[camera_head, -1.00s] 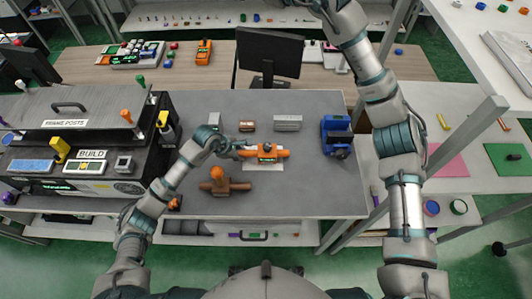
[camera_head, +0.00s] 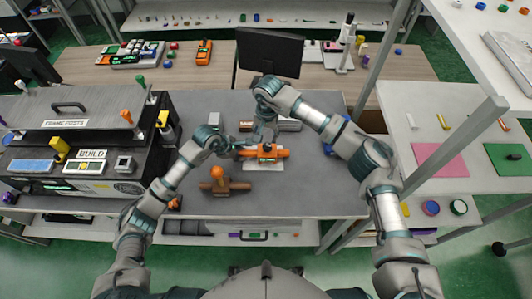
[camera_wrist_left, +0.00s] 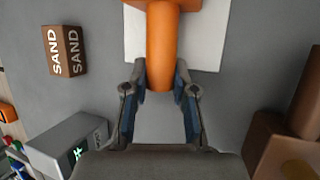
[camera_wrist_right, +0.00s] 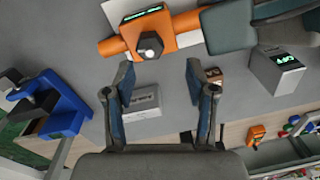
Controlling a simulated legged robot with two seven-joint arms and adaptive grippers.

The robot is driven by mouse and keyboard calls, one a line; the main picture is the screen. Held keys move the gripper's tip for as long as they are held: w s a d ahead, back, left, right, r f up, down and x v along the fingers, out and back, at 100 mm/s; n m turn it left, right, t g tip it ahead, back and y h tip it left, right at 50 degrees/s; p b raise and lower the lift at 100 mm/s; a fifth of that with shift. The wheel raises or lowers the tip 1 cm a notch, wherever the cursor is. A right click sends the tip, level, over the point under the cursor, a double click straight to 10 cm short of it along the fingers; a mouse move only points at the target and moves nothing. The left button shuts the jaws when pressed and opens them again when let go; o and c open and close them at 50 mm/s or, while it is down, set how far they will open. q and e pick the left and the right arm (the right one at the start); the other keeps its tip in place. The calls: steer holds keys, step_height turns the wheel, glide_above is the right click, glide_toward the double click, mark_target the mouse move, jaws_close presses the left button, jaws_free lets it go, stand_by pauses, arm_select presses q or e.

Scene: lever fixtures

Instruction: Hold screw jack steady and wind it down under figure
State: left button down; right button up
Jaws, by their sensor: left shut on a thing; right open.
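The orange screw jack (camera_head: 268,153) lies over a white plate (camera_head: 262,167) on the grey table. Its body carries a small green display and a hex nut (camera_wrist_right: 150,45), clear in the right wrist view. My left gripper (camera_head: 238,152) is shut on the jack's left end, an orange cylinder (camera_wrist_left: 162,50) between its fingers in the left wrist view. My right gripper (camera_wrist_right: 160,75) is open and empty, above and just behind the jack; the nut is beyond its fingertips, not between them. A brown figure-like piece with an orange round top (camera_head: 217,173) stands in front of the jack.
A blue vise-like fixture (camera_wrist_right: 60,107) is partly hidden by my right arm in the head view. Behind the jack are a brown SAND block (camera_wrist_left: 64,51), a grey display block (camera_wrist_left: 70,145) and a grey labelled block (camera_wrist_right: 140,103). The table's front right is clear.

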mark_target(267, 145)
steer(key=shift+s+d+f+n, duration=0.2)
steer(key=shift+f, duration=0.2)
steer(key=shift+s+d+f+n, duration=0.2)
steer(key=shift+f, duration=2.5)
steer(key=shift+s+f, duration=0.1)
jaws_close()
